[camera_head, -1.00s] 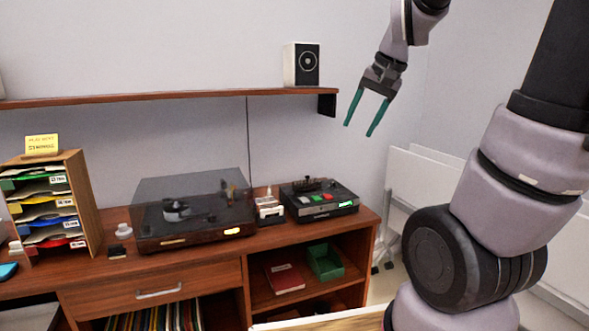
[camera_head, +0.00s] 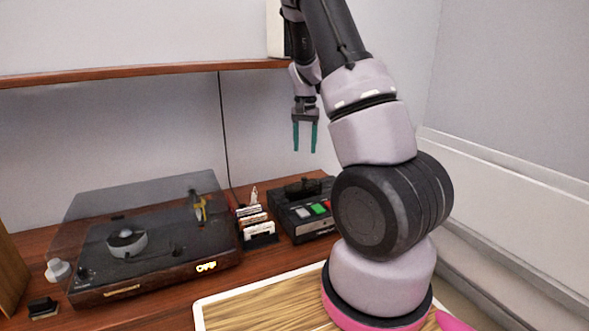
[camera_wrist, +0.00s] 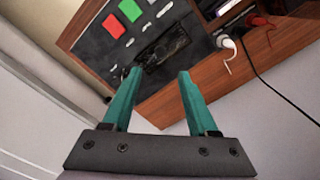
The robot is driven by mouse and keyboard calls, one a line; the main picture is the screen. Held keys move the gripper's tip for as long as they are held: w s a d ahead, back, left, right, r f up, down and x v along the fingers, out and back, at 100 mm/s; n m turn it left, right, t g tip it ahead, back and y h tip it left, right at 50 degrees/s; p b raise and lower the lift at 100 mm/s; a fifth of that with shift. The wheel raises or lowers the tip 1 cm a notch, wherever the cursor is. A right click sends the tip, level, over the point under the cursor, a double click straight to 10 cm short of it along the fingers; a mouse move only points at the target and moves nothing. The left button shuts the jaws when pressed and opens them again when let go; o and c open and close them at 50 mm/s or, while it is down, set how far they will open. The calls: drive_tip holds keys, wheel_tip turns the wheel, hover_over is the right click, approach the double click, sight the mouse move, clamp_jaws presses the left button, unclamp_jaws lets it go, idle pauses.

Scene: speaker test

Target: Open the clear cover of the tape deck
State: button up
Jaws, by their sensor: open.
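The tape deck (camera_head: 289,222) is a dark box with red, green and white keys, standing on the wooden cabinet right of the turntable. My arm hides its right part in the head view. In the wrist view its dark top (camera_wrist: 100,52) is at the upper left. A dark, glossy rectangular window (camera_wrist: 166,47), apparently the clear cover, lies beyond my fingertips; I cannot tell its exact position. My gripper (camera_head: 305,151) points down above the deck, with teal fingers apart and nothing between them. The open fingers also show in the wrist view (camera_wrist: 161,72).
A turntable (camera_head: 155,262) with a tinted lid stands left of the deck. A small cassette rack (camera_head: 258,229) is between them. A shelf (camera_head: 150,74) runs along the wall, with a speaker (camera_head: 275,30) beside my arm. Cables (camera_wrist: 268,83) show in the wrist view.

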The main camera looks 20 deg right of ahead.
sight(304, 178)
wheel_tip(304, 178, down, 11)
drive_tip(key=shift+r, duration=0.1)
idle(0.3)
drive_tip(key=shift+c, duration=0.3)
clamp_jaws()
drive_tip(key=shift+w, duration=0.1)
idle(1.1)
